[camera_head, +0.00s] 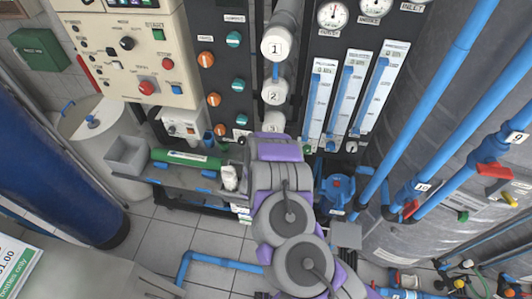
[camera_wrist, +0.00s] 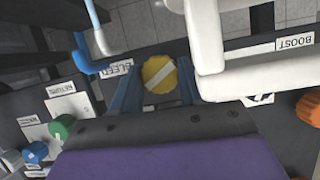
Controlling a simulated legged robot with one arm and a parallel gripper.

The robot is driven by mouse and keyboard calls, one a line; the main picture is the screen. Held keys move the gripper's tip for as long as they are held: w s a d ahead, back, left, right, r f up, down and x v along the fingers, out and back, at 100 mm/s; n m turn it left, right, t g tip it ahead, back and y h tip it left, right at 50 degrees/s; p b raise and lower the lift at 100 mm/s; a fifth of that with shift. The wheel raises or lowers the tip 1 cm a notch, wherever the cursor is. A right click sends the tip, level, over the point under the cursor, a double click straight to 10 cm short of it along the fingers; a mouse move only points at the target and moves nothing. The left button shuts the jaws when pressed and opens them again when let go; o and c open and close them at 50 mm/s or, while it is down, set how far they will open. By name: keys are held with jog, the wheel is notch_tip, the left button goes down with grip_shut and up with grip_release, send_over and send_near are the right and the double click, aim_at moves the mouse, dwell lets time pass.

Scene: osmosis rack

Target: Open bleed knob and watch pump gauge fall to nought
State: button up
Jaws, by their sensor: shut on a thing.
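The bleed knob (camera_wrist: 161,86) is round and yellow with a pale stripe across its face, in the wrist view beside an upside-down BLEED label (camera_wrist: 118,68). My gripper (camera_wrist: 157,78) has its two blue fingers on either side of the knob, closed on it. In the head view my purple and grey arm covers the knob and fingertips. Two round white gauges, one on the left (camera_head: 332,14) and one on the right (camera_head: 375,7), sit at the top of the dark panel. I cannot tell which is the pump gauge or read their needles.
Pale pipework (camera_wrist: 245,85) and a BOOST label (camera_wrist: 295,42) are close right of the knob; a green knob (camera_wrist: 62,126) is left. In the head view, flow tubes (camera_head: 352,95) stand above my arm, a grey tray (camera_head: 185,177) lies left, and blue pipes (camera_head: 440,110) run right.

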jog(key=shift+a, duration=0.1)
jog(key=o, duration=1.1)
jog(key=shift+c, duration=0.2)
jog(key=v, duration=1.7)
jog(key=shift+s, duration=0.15)
